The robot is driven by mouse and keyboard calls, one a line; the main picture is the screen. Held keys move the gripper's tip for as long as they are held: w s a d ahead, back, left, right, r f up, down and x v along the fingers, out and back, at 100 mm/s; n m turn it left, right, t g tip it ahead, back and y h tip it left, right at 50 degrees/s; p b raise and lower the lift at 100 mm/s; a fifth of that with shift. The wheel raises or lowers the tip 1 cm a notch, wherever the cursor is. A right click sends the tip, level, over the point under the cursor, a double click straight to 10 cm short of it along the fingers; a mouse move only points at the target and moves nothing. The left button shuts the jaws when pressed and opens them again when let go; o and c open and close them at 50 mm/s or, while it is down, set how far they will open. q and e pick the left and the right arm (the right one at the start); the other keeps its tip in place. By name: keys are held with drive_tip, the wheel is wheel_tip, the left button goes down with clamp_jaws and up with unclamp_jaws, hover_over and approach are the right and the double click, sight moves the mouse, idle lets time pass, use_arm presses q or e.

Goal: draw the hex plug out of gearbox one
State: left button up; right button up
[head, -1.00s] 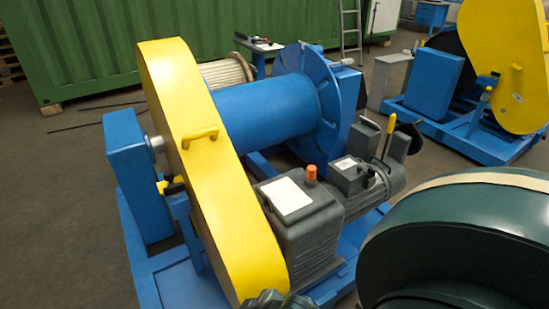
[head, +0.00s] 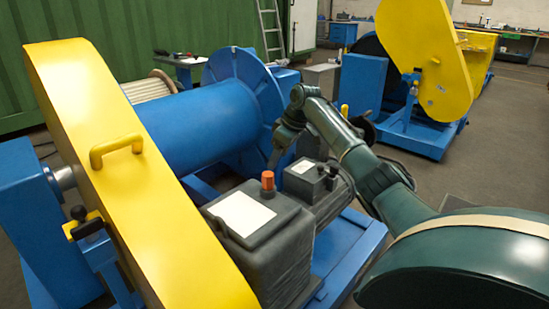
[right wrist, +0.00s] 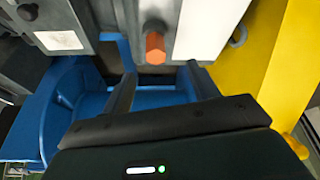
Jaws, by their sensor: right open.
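My right gripper (head: 274,160) hangs close behind the plug, small and partly blurred into the background in the head view. In the right wrist view, the open right gripper (right wrist: 160,72) has two dark fingers spread apart. The orange hex plug (right wrist: 155,47) shows just past the fingertips, roughly in line with the gap between them. I see no contact. My left gripper is out of view.
A yellow chain guard (head: 125,190) with a handle stands left of the gearbox. The blue drum (head: 200,125) and its flange lie behind. A motor (head: 318,190) adjoins the gearbox. A second yellow-and-blue machine (head: 425,60) stands at the back right, with open floor between.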

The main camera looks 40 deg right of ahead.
sight(270, 175)
drive_tip(key=b+x, duration=0.1)
drive_tip(key=x, duration=0.2)
drive_tip(key=b+x, duration=0.1)
drive_tip(key=x, duration=0.2)
drive_tip(key=b+x, duration=0.2)
drive_tip(key=x, duration=0.2)
drive_tip(key=shift+w+d, duration=0.3)
drive_tip(key=shift+w, duration=0.1)
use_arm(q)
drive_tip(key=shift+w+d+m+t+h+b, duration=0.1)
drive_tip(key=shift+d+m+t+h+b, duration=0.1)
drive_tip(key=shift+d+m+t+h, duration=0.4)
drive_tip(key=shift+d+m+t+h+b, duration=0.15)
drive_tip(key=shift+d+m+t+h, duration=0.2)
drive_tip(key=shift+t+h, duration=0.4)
use_arm(e)
drive_tip(key=shift+w+f, duration=0.3)
drive_tip(key=shift+f, duration=0.35)
